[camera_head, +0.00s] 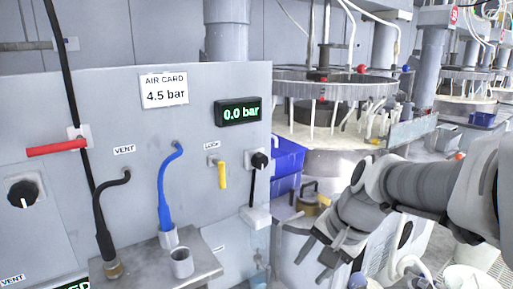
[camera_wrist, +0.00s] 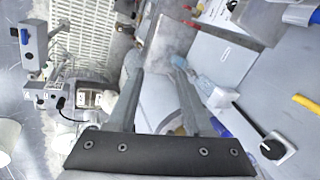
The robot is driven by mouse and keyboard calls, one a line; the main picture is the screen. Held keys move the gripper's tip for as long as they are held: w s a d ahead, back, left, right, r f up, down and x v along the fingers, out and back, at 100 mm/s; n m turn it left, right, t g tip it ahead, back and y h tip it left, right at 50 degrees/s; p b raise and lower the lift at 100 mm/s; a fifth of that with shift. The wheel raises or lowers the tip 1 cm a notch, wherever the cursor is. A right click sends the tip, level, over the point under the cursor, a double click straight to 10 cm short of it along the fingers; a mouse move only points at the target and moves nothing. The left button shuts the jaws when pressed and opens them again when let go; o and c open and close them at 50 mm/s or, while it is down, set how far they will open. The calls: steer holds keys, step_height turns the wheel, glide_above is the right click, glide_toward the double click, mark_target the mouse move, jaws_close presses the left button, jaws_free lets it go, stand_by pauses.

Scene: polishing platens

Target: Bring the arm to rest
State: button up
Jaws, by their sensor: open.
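My arm comes in from the right of the head view, with my gripper (camera_head: 311,268) low and to the right of the grey panel (camera_head: 60,110). The fingers point down and left, apart, with nothing seen between them. In the wrist view my gripper (camera_wrist: 158,68) shows two spread fingers above a dark bar, with no object held. The panel carries a black hose (camera_head: 103,215), a blue hose (camera_head: 164,190), a yellow lever (camera_head: 222,175) and a display reading 0.0 bar (camera_head: 238,111). The gripper looks clear of these.
A metal shelf (camera_head: 140,268) with a small cup (camera_head: 181,263) juts from the panel. Blue bins (camera_head: 287,155) stand beside the panel's right edge, close to my gripper. A round polishing machine (camera_head: 300,88) stands behind. In the wrist view a white grate (camera_wrist: 85,35) lies at upper left.

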steer(key=s+d+r+n+t+h, duration=0.1)
steer(key=s+r+n, duration=0.1)
steer(key=s+n, duration=0.2)
steer(key=s+d+r+n+t+h+p, duration=0.1)
steer(key=s+n, duration=0.3)
steer(key=s, duration=0.4)
steer(key=shift+d+r+h, duration=0.6)
steer(key=shift+d+r, duration=0.05)
steer(key=shift+r, duration=0.2)
stand_by(1.4)
